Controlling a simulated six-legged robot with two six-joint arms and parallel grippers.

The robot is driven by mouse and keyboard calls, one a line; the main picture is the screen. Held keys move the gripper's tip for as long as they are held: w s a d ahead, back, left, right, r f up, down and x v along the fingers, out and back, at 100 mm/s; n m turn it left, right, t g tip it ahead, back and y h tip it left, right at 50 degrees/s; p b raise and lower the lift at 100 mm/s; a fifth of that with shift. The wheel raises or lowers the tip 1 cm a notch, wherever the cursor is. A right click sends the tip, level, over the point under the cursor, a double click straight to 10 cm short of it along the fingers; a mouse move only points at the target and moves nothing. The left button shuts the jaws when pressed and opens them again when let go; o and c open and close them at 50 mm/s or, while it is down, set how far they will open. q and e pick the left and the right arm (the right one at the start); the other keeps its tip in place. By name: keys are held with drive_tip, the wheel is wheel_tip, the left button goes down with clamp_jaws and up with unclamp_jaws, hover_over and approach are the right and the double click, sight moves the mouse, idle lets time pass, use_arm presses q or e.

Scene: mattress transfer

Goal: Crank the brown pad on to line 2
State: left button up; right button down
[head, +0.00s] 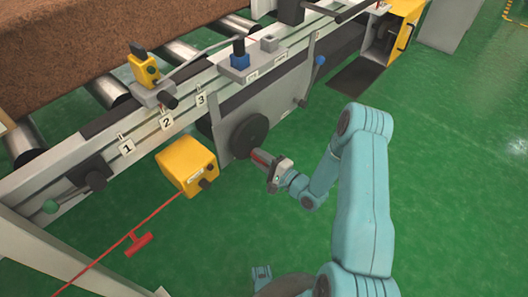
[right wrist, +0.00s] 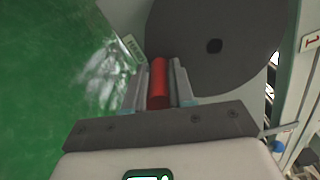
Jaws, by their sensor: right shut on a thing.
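The brown pad (head: 90,45) lies on metal rollers at the top left of the head view, running out of the picture. Plates 1 (head: 127,148), 2 (head: 166,122) and 3 (head: 200,99) hang along the grey rail. A yellow block (head: 145,68) stands on the rail above plate 2. The dark crank wheel (head: 250,135) is on the rail's front and fills the top of the right wrist view (right wrist: 215,45). My right gripper (right wrist: 158,85) is shut on the red crank handle (right wrist: 158,78), with a finger on each side. My left gripper is out of view.
A yellow box (head: 187,165) sits left of the wheel, with a red cord and red T-handle (head: 138,242) in front. Green floor (head: 450,190) is open at right.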

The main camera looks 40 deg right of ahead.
drive_tip(key=shift+s+a+r+m+p, duration=0.1)
drive_tip(key=shift+a+r+m+p, duration=0.6)
drive_tip(key=shift+m, duration=1.05)
drive_tip(key=shift+s+a+r+m+p, duration=0.1)
drive_tip(key=shift+a+r+m+p, duration=0.15)
drive_tip(key=shift+a+m+p, duration=1.15)
drive_tip(key=shift+s+a+r+m+p, duration=0.1)
drive_tip(key=shift+a+r+m+p, duration=0.35)
drive_tip(key=shift+m, duration=1.7)
drive_tip(key=c, duration=1)
unclamp_jaws()
drive_tip(key=shift+r, duration=0.15)
drive_tip(key=s, duration=0.5)
drive_tip(key=s+p, duration=0.1)
drive_tip(key=s, duration=0.4)
drive_tip(key=s+d+p, duration=0.1)
drive_tip(key=s, duration=0.5)
drive_tip(key=shift+s+d, duration=0.1)
